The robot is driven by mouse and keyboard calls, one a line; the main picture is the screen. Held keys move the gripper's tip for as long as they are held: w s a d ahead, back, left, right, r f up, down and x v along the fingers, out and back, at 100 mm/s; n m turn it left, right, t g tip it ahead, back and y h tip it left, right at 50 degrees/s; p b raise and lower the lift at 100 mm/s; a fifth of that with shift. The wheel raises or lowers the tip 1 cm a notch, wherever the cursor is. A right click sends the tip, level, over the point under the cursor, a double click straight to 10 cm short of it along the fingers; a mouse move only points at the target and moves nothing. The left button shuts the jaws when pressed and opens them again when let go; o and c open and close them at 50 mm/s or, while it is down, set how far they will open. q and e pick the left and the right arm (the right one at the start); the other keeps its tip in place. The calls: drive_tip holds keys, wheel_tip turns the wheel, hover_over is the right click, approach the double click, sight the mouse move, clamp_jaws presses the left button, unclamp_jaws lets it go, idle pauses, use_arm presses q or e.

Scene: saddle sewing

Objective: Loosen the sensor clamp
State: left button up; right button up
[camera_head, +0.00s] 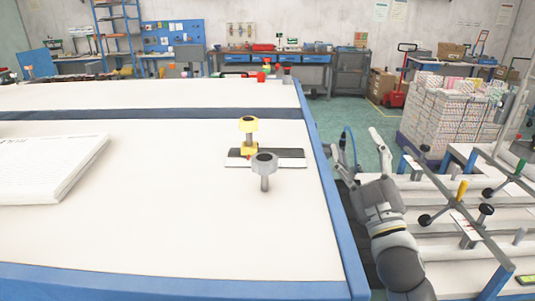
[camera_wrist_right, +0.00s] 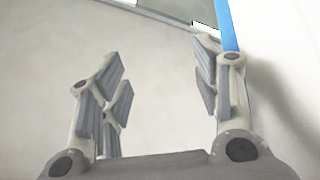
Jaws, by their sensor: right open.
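On the machine at the right, a yellow handle (camera_head: 462,190) and a black knob (camera_head: 486,210) stand near a bar. I cannot tell which of these is the sensor clamp. My right gripper (camera_head: 360,140) is open and empty past the table's right edge, between table and machine. Its spread fingers also show in the right wrist view (camera_wrist_right: 160,65). My left gripper is not in view.
The white table (camera_head: 180,235) has a blue rim (camera_head: 335,230) on the right. A stack of printed sheets (camera_head: 50,165) lies at the left. Machine rods (camera_head: 440,195) crowd the right side. A pallet of stacked paper (camera_head: 450,110) stands behind. The table's front is clear.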

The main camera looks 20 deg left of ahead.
drive_tip(key=s+a+r+n+g+y, duration=0.5)
drive_tip(key=r+n+g+y, duration=0.2)
drive_tip(key=r+n, duration=0.15)
drive_tip(key=s+a+r+n+g+y, duration=0.55)
drive_tip(key=r+n+y, duration=0.25)
drive_tip(key=n, duration=0.2)
drive_tip(key=s+a+n+g+h, duration=0.8)
drive_tip(key=s+a+n+g, duration=0.25)
drive_tip(key=n+g, duration=0.6)
drive_tip(key=t+h, duration=1)
drive_tip(key=h, duration=0.5)
approach(265, 157)
use_arm(q)
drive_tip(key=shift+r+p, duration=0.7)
drive_tip(key=shift+p, duration=0.1)
use_arm(e)
drive_tip(key=x, duration=0.8)
drive_tip(key=shift+a+f, duration=0.1)
drive_tip(key=shift+f, duration=0.3)
